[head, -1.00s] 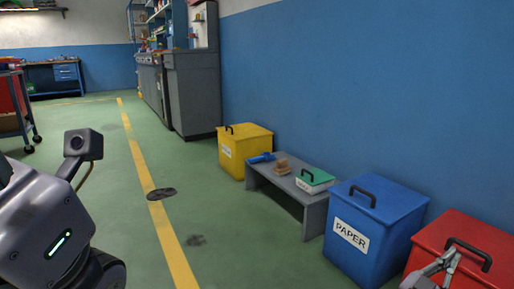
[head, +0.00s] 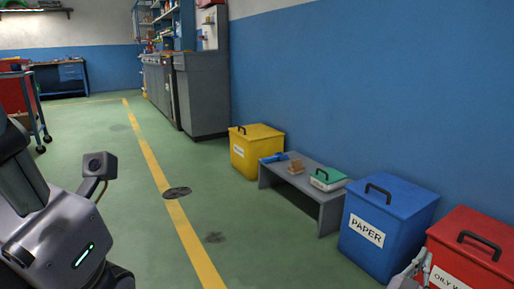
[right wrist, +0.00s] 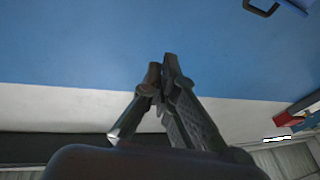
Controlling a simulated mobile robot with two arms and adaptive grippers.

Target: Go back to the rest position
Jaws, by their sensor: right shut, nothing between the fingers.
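My right gripper (head: 417,264) shows at the lower right of the head view, in front of the blue PAPER bin (head: 386,222) and the red bin (head: 467,253). In the right wrist view its two fingers meet at the tips (right wrist: 163,82), shut with nothing between them. My left arm (head: 62,235) comes in at the lower left of the head view, over the green floor; its gripper fingers are not in the picture.
A yellow bin (head: 255,151) and a low grey bench (head: 329,208) stand along the blue wall. On the bench are a blue tool (head: 274,158), brown blocks (head: 296,165) and a green-lidded box (head: 327,178). The floor (head: 150,225) left of the bench is clear.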

